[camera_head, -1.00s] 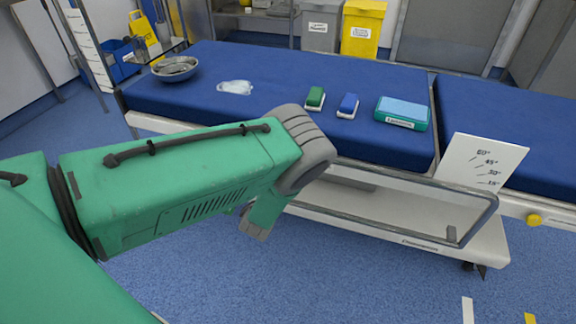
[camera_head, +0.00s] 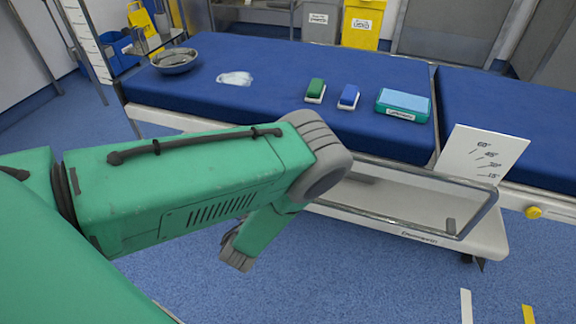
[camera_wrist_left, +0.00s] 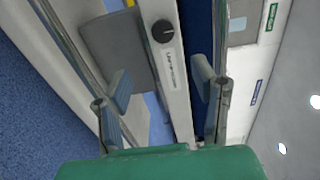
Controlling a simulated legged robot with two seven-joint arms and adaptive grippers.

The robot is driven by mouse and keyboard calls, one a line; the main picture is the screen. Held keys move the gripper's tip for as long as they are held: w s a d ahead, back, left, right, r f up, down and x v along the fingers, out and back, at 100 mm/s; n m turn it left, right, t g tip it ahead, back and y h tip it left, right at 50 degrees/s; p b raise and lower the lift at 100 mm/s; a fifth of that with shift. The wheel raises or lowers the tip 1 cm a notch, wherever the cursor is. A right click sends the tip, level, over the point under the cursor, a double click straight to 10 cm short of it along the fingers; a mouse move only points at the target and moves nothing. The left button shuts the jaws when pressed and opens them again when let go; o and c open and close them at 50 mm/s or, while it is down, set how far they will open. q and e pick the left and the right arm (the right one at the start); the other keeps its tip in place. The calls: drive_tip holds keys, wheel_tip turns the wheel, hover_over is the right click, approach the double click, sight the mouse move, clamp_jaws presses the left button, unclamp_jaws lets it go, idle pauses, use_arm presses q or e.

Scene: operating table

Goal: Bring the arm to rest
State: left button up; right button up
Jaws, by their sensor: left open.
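My left arm, green with grey joints, crosses the head view from the left in front of the operating table (camera_head: 290,62). Its elbow is bent, and the forearm hangs down and back beside the table's near side, over the blue floor. My left gripper (camera_wrist_left: 160,88) shows in the left wrist view with its two fingers wide apart and nothing between them. In the head view the gripper itself is mostly hidden, with only a grey end part visible below the forearm. My right gripper is in neither view.
On the table are a metal bowl (camera_head: 175,61), a clear crumpled item (camera_head: 235,78), a green-topped block (camera_head: 315,90), a blue-topped block (camera_head: 348,96) and a teal box (camera_head: 403,105). A side rail (camera_head: 478,218) and white angle card (camera_head: 483,152) stand at the near edge.

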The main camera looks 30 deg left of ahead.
use_arm(q)
drive_tip(key=s+a+f+n+g, duration=0.1)
drive_tip(key=s+f+n+g, duration=0.2)
drive_tip(key=s+n+g, duration=0.25)
drive_tip(key=s+a+f+n+g, duration=0.1)
drive_tip(key=s+f+n+g, duration=0.3)
drive_tip(key=s, duration=0.3)
drive_tip(key=s+d+r+n+g+h, duration=0.2)
drive_tip(key=s+d+n+g, duration=0.15)
drive_tip(key=s, duration=0.45)
drive_tip(key=s+d+r+n+g+h, duration=0.2)
drive_tip(key=s+d+r+g, duration=0.15)
drive_tip(key=s, duration=0.35)
wheel_tip(320, 180, up, 13)
drive_tip(key=p, duration=1.4)
drive_tip(key=shift+s+d+f, duration=0.2)
drive_tip(key=shift+d, duration=0.2)
